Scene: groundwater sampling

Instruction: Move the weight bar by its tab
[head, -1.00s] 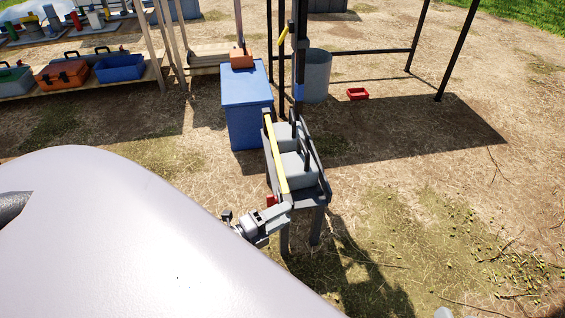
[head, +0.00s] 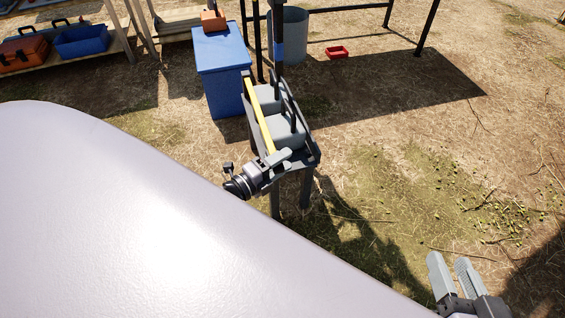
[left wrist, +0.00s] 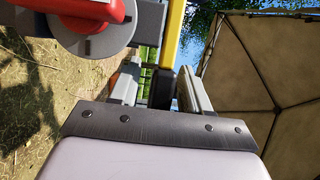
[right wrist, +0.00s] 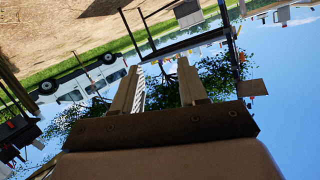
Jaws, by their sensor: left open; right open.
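A long yellow bar (head: 258,122), which I take for the weight bar, lies along the near side of a grey stand with grey blocks (head: 276,128). My left gripper (head: 284,158) is at the bar's near end, open. In the left wrist view the yellow bar (left wrist: 174,32) runs up beyond the open fingers (left wrist: 163,80). A dark upright piece (left wrist: 161,90) shows between them; I cannot tell whether it is the tab or touches a finger. My right gripper (head: 455,270) is open and empty over bare ground at the lower right, away from the stand.
A red and grey round part (left wrist: 95,20) is close to my left gripper. Open ground lies to the right.

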